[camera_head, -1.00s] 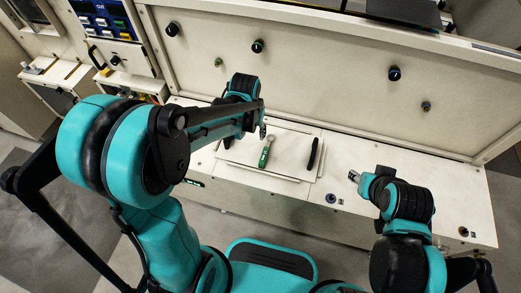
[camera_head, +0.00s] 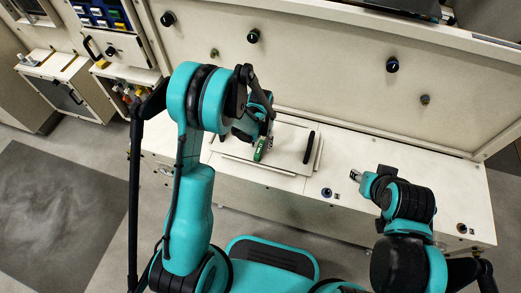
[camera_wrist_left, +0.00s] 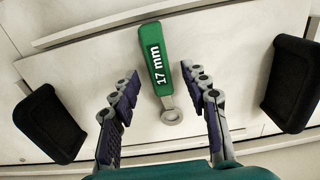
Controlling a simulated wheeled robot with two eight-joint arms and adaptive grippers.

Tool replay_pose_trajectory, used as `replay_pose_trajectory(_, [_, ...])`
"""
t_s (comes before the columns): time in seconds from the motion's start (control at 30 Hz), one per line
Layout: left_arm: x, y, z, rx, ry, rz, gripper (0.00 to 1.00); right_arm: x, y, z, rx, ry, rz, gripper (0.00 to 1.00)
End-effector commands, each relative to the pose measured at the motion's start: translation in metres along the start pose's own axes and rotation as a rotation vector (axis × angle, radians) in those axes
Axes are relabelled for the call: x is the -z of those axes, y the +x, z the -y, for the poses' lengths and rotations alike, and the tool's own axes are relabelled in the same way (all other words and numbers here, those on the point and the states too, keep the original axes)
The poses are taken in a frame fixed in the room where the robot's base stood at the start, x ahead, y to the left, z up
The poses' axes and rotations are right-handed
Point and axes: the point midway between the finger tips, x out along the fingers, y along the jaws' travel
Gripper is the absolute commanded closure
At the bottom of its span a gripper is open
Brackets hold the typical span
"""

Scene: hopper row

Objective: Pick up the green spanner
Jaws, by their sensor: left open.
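The green spanner (camera_head: 262,149) lies on a pale raised panel (camera_head: 285,135) on the white bench. In the left wrist view the green spanner (camera_wrist_left: 156,58) shows a green handle marked "17 mm" and a grey ring end pointing toward my gripper's base. My left gripper (camera_wrist_left: 158,84) is open, with one finger on each side of the spanner and a gap to both. In the head view my left arm hides part of the spanner and most of the left gripper (camera_head: 262,135). My right gripper (camera_head: 355,176) is over the bench to the right, small in view and away from the spanner.
A black bar handle (camera_head: 309,147) stands on the panel right of the spanner. In the left wrist view black handles flank both sides, at left (camera_wrist_left: 50,122) and right (camera_wrist_left: 290,83). A white wall with black knobs (camera_head: 392,65) rises behind the bench.

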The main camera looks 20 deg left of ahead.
Motion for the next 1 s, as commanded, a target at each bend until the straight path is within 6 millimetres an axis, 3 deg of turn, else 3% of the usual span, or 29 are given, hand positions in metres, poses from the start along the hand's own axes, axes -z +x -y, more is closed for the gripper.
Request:
replay_pose_trajectory(0.07, [0.000, 0.009, 0.000, 0.000, 0.000, 0.000, 0.54, -0.003, 0.004, 0.000, 0.000, 0.000, 0.000, 0.60])
replay_pose_trajectory(0.27, [0.000, 0.007, 0.000, 0.000, -0.001, 0.000, 0.54, -0.002, 0.003, 0.000, 0.000, 0.000, 0.000, 0.60])
replay_pose_trajectory(0.43, [0.000, 0.007, 0.000, 0.000, -0.001, 0.000, 0.96, -0.002, 0.003, 0.000, 0.000, 0.000, 0.000, 0.60])
replay_pose_trajectory(0.47, [0.000, 0.007, 0.000, 0.000, -0.001, 0.000, 1.00, -0.002, 0.003, 0.000, 0.000, 0.000, 0.000, 0.60])
replay_pose_trajectory(0.83, [0.000, 0.005, 0.000, 0.000, -0.001, 0.000, 1.00, -0.001, 0.001, 0.000, 0.000, 0.000, 0.000, 0.60])
replay_pose_trajectory(1.0, [0.000, -0.010, 0.000, 0.000, -0.001, 0.000, 1.00, 0.004, -0.006, 0.000, 0.000, 0.000, 0.000, 0.60])
